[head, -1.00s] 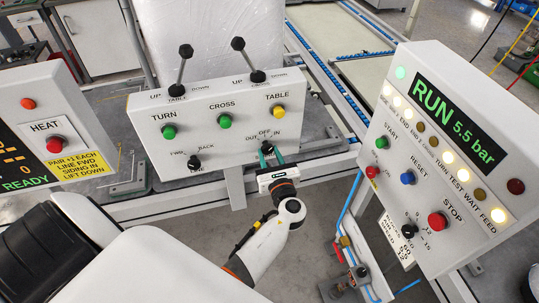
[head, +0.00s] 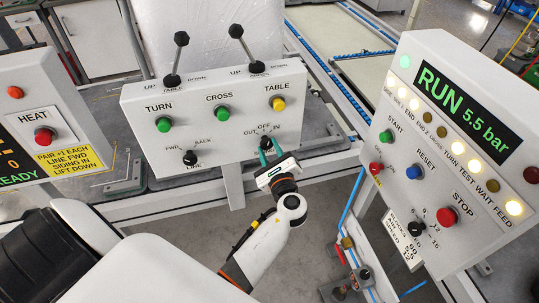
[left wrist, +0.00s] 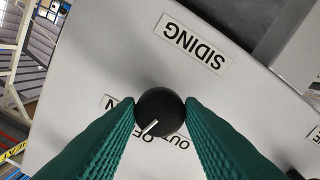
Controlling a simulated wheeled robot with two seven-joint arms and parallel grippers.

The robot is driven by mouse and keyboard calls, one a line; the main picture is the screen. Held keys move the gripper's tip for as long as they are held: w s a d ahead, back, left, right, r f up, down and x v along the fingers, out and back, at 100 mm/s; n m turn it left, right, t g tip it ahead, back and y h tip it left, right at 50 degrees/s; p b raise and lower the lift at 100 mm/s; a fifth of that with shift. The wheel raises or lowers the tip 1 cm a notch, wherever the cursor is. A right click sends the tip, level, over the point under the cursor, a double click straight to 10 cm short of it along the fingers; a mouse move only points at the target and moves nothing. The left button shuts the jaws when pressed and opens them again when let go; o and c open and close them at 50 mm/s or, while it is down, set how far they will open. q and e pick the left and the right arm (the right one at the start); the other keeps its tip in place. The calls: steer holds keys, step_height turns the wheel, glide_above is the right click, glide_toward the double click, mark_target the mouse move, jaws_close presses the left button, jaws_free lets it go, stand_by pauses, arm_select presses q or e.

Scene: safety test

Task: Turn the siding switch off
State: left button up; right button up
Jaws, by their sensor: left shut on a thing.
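The siding switch is a black round knob (left wrist: 160,112) with a white pointer line, on a white panel, beside the label SIDING, which appears upside down in the left wrist view. The pointer slants to the lower left there, between the IN label on the left and the partly hidden OFF label below. In the head view the knob (head: 265,143) is at the panel's lower right, under OUT, OFF and IN. My left gripper (head: 270,152) is shut on the knob, one teal finger on each side of it. My right gripper is not in view.
The same panel (head: 210,130) carries two levers, green TURN (head: 164,125) and CROSS (head: 223,113) buttons, a yellow TABLE button (head: 278,104) and another black knob (head: 190,158). A HEAT panel (head: 60,95) stands left, and a panel reading RUN 5.5 bar (head: 465,115) stands right.

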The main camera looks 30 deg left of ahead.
arm_select(q)
steer(key=shift+n+b, duration=0.7)
steer(key=shift+n, duration=0.4)
steer(key=shift+r+n, duration=0.1)
steer(key=shift+n, duration=0.2)
steer(key=o, duration=1)
steer(key=shift+c, duration=0.2)
